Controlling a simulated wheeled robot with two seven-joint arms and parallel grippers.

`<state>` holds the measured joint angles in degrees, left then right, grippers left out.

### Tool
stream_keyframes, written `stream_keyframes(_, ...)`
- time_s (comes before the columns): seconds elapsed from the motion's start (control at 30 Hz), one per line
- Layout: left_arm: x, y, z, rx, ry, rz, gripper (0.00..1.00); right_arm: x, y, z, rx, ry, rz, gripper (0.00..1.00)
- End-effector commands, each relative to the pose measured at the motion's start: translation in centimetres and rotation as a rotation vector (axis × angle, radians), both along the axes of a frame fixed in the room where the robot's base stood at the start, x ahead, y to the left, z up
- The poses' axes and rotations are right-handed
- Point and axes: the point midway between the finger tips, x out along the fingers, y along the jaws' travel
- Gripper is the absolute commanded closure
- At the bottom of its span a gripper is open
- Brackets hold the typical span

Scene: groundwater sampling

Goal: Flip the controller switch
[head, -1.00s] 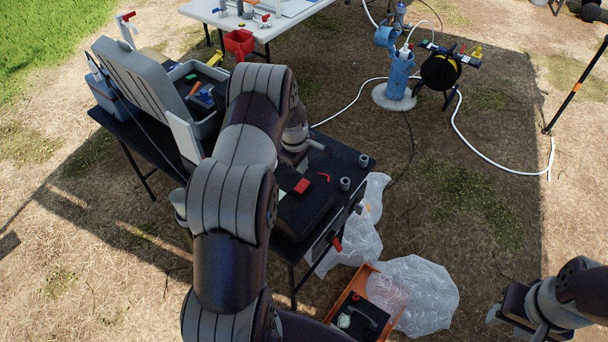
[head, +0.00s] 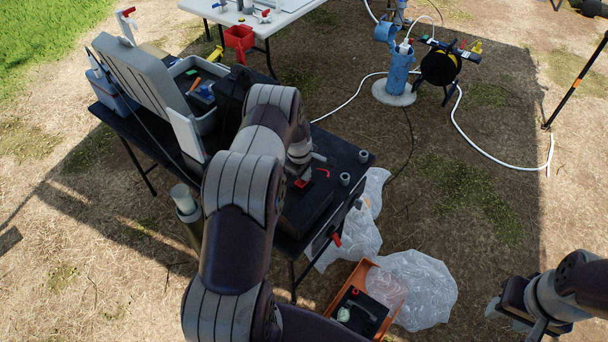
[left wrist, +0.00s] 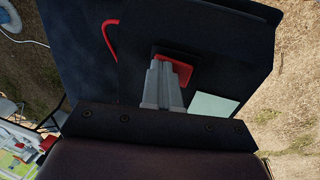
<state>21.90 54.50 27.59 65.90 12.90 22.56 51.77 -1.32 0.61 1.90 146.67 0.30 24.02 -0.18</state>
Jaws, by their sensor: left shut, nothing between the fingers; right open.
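The controller (head: 306,208) is a dark box on the near end of the black table. Its red switch (head: 301,183) shows just below my left gripper (head: 302,172) in the head view, partly covered. In the left wrist view, the red switch (left wrist: 182,72) sits on the dark controller face (left wrist: 215,50), near a pale label (left wrist: 213,103). My left gripper (left wrist: 163,68) is shut and empty, with its fingertips over or against the switch's left part; contact cannot be told. My right gripper (head: 520,318) is open and empty, low at the right, away from the table.
A red hook-shaped piece (head: 323,172) lies close beside the switch. Small grey cups (head: 345,179) stand on the table's right edge. An open grey case (head: 140,78) stands at the far end. An orange crate (head: 338,298) and clear plastic bags (head: 420,290) lie on the ground.

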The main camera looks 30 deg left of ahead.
Motion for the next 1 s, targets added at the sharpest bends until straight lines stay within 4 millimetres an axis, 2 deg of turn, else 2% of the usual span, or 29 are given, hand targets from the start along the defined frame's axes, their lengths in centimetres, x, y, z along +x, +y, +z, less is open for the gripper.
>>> stream_keyframes(0.3, -0.5, -0.1, -0.4, -0.003, 0.007, 0.001, 1.00, 0.0, 0.0, 0.0, 0.000, 0.000, 0.000, 0.57)
stream_keyframes(0.63, -2.0, 0.0, -0.3, -0.004, 0.010, 0.001, 1.00, 0.0, 0.0, 0.6, 0.000, 0.000, 0.000, 0.57)
stream_keyframes(0.9, -1.9, 0.1, -0.3, -0.003, 0.007, 0.001, 1.00, 0.0, 0.0, 0.6, 0.000, 0.001, 0.000, 0.57)
stream_keyframes(1.0, -1.9, 0.1, 0.4, -0.002, 0.005, 0.001, 1.00, 0.0, 0.0, 1.1, 0.000, 0.001, 0.000, 0.57)
